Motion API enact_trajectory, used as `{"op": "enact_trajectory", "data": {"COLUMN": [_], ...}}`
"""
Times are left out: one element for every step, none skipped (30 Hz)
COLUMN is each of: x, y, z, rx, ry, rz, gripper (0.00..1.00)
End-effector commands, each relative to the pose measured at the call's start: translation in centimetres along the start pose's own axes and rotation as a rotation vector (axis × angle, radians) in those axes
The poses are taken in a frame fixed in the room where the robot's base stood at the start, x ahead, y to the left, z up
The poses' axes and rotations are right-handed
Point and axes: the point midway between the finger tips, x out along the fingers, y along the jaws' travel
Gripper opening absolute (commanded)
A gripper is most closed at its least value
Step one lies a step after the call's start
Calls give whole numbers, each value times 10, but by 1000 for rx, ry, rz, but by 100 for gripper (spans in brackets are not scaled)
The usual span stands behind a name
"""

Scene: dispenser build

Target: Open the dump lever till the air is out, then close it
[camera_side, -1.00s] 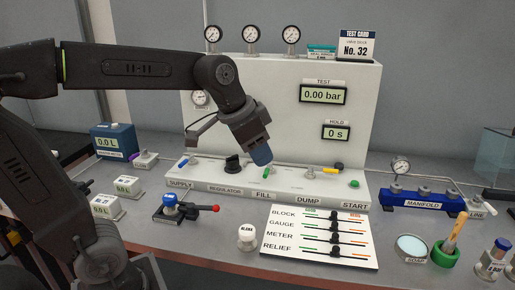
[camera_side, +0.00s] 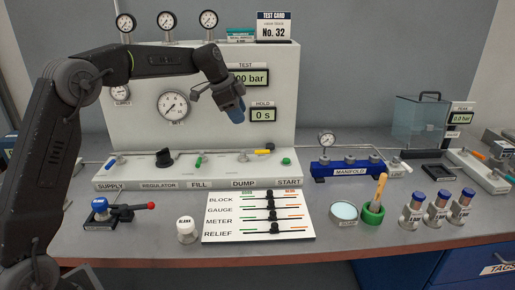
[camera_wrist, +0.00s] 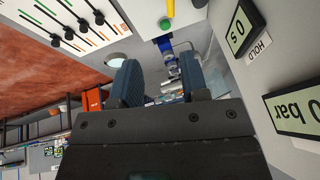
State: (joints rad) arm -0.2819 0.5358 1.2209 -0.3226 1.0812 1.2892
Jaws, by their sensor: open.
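The dump lever (camera_side: 263,151) has a yellow handle and sits above the DUMP label on the white panel's ledge. Its handle points sideways to the right. A yellow piece of it (camera_wrist: 170,8) shows at the top edge of the wrist view. My gripper (camera_side: 233,110) is in the air above the lever, before the upright panel, and touches nothing. In the wrist view its two blue fingers (camera_wrist: 160,82) are apart with nothing held between them. The HOLD readout (camera_side: 263,115) reads 0 s.
A green START button (camera_side: 286,161) is right of the lever, a green-handled FILL lever (camera_side: 200,160) left. The slider board (camera_side: 259,217) lies in front. The blue manifold (camera_side: 347,169) stands to the right. Air around my gripper is free.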

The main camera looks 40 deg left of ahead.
Motion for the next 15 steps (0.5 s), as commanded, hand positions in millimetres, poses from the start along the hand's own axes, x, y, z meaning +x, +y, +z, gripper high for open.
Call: {"op": "enact_trajectory", "data": {"x": [8, 12, 15, 17, 18, 20, 22, 24, 28, 31, 35, 41, 47, 53, 61], "y": [-9, -12, -16, -18, -20, -21, -21, -21, -21, -21, -20, -20, -20, -20, -20], "z": [3, 4, 5, 5, 6, 6, 6, 6, 6, 6, 6, 6, 6, 6, 5], "rx": [21, 34, 47, 55, 60, 66, 69, 70, 71, 71, 70, 70, 70, 70, 70], "ry": [4, 6, 10, 11, 13, 14, 14, 14, 14, 14, 14, 13, 13, 13, 13], "rz": [5, 7, 8, 9, 10, 10, 11, 12, 13, 13, 13, 13, 15, 15, 14], "gripper": [41, 41, 41, 41, 41, 41, 41, 41, 41, 41, 41, 41, 41, 41, 41]}}
